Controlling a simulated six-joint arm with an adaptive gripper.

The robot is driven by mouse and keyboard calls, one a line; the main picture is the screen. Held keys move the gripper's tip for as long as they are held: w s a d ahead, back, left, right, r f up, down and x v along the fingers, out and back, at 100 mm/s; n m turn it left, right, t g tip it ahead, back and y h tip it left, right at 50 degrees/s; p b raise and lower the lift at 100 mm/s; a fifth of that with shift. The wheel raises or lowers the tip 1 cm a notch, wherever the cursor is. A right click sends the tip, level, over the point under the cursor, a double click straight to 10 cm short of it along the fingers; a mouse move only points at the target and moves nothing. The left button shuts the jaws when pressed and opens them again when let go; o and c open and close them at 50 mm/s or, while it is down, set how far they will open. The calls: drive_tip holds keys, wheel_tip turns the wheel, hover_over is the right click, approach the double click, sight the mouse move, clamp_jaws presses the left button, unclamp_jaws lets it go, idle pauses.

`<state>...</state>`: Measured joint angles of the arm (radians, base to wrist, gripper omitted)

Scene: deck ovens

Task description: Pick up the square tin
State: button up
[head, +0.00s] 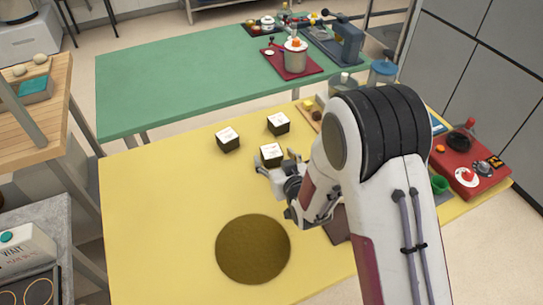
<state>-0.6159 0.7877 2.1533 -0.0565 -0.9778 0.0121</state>
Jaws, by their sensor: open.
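Three small square blocks with white tops and dark lower sides stand on the yellow table (160,230). One block (228,139) is at the left, one (278,123) is farther back, and one (271,154) is nearest my gripper. I cannot tell for certain which thing is the square tin. My gripper (277,163) is open at the near block, which shows at its fingertips; whether they touch is unclear. A dark brown square-edged thing (338,226) is partly hidden behind my arm.
A flat round olive-brown disc (253,248) lies at the front of the yellow table. A red tray (470,165) with small items is at the right. A green table (180,85) behind holds a pot (295,57). The yellow table's left side is clear.

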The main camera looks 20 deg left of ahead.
sight(274, 156)
drive_tip(key=shift+w+a+f, duration=0.1)
drive_tip(key=shift+w+a, duration=0.05)
drive_tip(key=shift+w, duration=0.05)
idle(0.3)
drive_tip(key=shift+x, duration=2.5)
drive_tip(key=shift+f, duration=0.2)
drive_tip(key=c, duration=1.4)
